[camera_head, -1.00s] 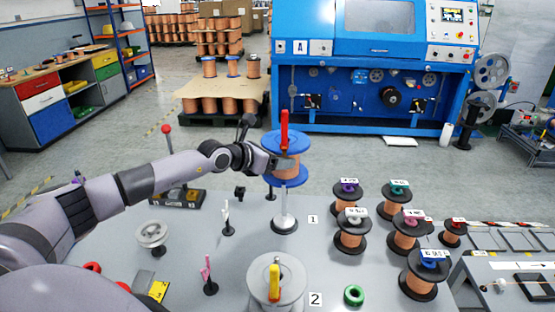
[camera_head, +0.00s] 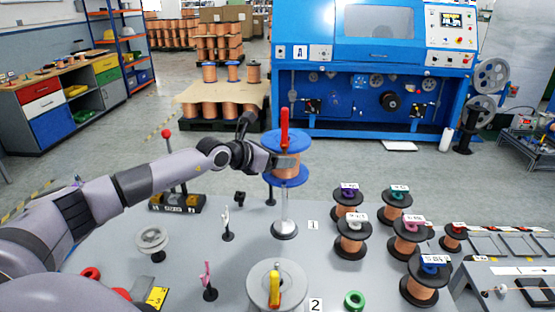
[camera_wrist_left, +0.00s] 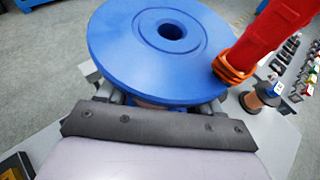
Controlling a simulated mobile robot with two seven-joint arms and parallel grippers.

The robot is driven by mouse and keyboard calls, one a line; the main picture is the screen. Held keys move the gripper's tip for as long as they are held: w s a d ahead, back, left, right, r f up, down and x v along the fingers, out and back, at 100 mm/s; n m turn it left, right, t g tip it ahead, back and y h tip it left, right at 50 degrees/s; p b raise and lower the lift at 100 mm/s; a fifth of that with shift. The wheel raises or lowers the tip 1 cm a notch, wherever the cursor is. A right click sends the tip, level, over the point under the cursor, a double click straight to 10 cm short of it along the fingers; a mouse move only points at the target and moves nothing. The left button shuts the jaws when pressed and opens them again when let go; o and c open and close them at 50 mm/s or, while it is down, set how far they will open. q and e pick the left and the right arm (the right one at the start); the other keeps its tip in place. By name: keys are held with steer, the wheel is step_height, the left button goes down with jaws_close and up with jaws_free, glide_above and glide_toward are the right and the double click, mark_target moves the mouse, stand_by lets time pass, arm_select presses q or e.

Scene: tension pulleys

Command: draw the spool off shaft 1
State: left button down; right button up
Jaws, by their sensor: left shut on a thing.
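The spool (camera_head: 287,161), with blue flanges and copper winding, is upright in the upper middle of the head view. My left gripper (camera_head: 279,162) is shut on its winding from the left, between the flanges. The wrist view shows the top blue flange (camera_wrist_left: 125,45) with a dark, empty-looking centre hole. Shaft 1 (camera_head: 284,207), pale, stands below on a round base beside the label 1. Whether its tip is inside the spool is hidden. My right gripper is not in view.
A grey spool with a yellow lever (camera_head: 274,287) stands by label 2 in front. Several black-flanged copper spools (camera_head: 353,236) stand to the right. A pink peg (camera_head: 208,282), a white peg (camera_head: 226,223) and a grey wheel (camera_head: 152,240) are on the left. A blue machine (camera_head: 375,60) stands behind.

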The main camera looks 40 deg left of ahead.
mark_target(276, 142)
arm_select(q)
steer(key=shift+r, duration=2.05)
